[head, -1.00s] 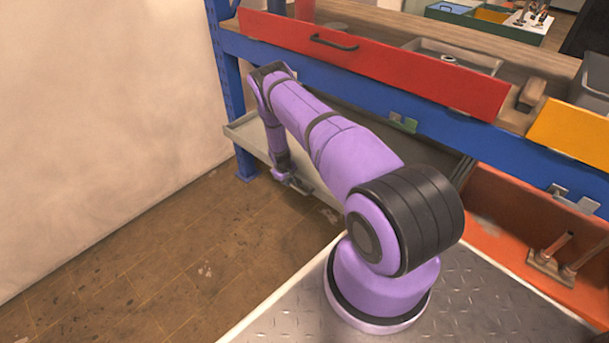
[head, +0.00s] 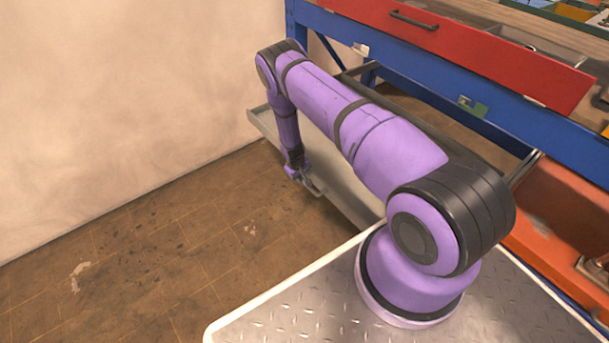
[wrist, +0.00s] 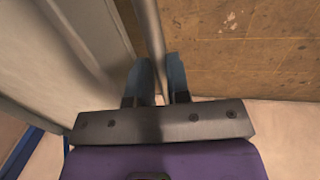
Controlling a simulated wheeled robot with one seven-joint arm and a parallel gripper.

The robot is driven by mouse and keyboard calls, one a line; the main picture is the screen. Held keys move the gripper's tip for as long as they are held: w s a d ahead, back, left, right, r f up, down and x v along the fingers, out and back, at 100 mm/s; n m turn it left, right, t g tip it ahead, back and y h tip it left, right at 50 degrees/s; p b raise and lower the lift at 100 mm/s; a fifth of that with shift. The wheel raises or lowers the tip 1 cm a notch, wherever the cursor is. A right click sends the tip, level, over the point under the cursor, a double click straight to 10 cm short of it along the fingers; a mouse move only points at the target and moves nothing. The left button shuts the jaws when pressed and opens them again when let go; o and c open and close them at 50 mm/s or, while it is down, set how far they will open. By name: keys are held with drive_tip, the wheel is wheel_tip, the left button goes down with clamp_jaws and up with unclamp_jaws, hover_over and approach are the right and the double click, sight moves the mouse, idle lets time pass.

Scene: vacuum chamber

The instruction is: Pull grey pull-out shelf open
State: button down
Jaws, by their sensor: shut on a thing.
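The grey pull-out shelf (head: 338,181) sticks out from the blue workbench frame at low height. Its far left corner shows clear of the frame; my arm hides part of its middle. My gripper (head: 311,186) is at the shelf's front edge, low over the floor. In the wrist view, my gripper's two fingers (wrist: 160,80) stand on either side of a grey bar (wrist: 149,30) along the shelf's front and are shut on it. The shelf's inside (wrist: 85,40) lies left of the bar.
A red drawer (head: 460,45) is above, on the blue frame (head: 450,88). An orange shelf or bin (head: 560,215) is at the right. A pale wall (head: 120,90) stands at the left. The brown floor (head: 170,260) before the shelf is clear.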

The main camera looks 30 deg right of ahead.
drive_tip(key=shift+a, duration=0.2)
drive_tip(key=c, duration=1.1)
unclamp_jaws()
drive_tip(key=shift+r, duration=0.1)
wheel_tip(320, 180, up, 10)
drive_tip(key=a, duration=0.2)
drive_tip(key=shift+r, duration=0.2)
drive_tip(key=shift+s, duration=0.15)
